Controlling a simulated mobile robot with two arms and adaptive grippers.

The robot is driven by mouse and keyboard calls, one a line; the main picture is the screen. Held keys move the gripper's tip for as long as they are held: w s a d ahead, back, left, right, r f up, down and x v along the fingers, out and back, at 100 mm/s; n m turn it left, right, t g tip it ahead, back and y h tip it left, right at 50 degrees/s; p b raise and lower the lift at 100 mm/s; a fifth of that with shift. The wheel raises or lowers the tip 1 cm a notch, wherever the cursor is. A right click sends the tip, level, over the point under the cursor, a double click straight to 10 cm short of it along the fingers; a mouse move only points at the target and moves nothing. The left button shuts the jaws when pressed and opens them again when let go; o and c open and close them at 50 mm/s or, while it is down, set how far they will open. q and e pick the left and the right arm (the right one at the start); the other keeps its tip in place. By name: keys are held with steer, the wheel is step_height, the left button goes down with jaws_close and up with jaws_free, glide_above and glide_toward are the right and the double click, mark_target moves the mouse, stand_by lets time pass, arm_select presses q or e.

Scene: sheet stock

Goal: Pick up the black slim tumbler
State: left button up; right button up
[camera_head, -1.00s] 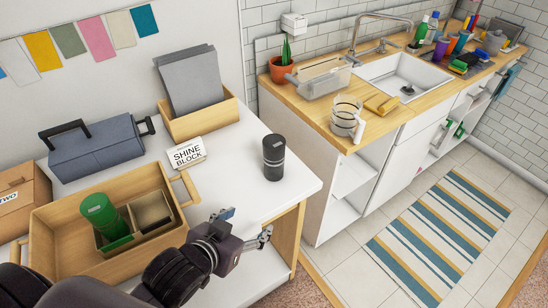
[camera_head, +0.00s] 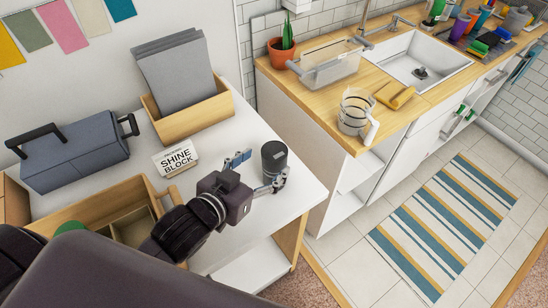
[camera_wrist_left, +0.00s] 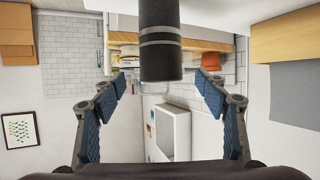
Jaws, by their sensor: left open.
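The black slim tumbler (camera_head: 273,160) stands upright on the white table (camera_head: 230,135), near its right edge. It has grey bands and also shows in the left wrist view (camera_wrist_left: 160,45), at the top middle. My left gripper (camera_head: 256,172) is open, its fingers pointing toward the tumbler. In the head view one finger is at the tumbler's left and the other in front of its lower part. In the left wrist view the gripper (camera_wrist_left: 160,84) has the tumbler's end between its spread fingertips, with gaps on both sides. My right gripper is not in view.
A SHINE BLOCK sign (camera_head: 176,158) and a wooden box of grey sheets (camera_head: 190,122) stand behind the gripper. A wooden tray (camera_head: 98,208) and a blue-grey toolbox (camera_head: 75,155) are at left. A glass jug (camera_head: 356,113) is on the counter.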

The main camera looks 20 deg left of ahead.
mark_target(275, 154)
arm_select(q)
steer(key=shift+w+d+f+p, duration=0.1)
steer(key=shift+w+d+p, duration=0.25)
steer(key=shift+w+p, duration=0.35)
steer(key=x, duration=0.2)
steer(key=shift+w+a+f, duration=0.1)
steer(key=shift+w+a, duration=0.05)
steer(key=shift+w, duration=0.25)
steer(key=shift+w+f+p, duration=0.35)
steer(key=shift+w+f, duration=0.05)
steer(key=shift+w, duration=0.25)
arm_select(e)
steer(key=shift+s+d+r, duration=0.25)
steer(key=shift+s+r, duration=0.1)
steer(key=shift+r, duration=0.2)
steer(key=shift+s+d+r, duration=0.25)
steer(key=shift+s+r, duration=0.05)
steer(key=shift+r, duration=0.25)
arm_select(q)
steer(key=c, duration=1.8)
jaws_close()
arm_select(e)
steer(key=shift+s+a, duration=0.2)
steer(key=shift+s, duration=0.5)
arm_select(q)
steer(key=shift+r, duration=0.15)
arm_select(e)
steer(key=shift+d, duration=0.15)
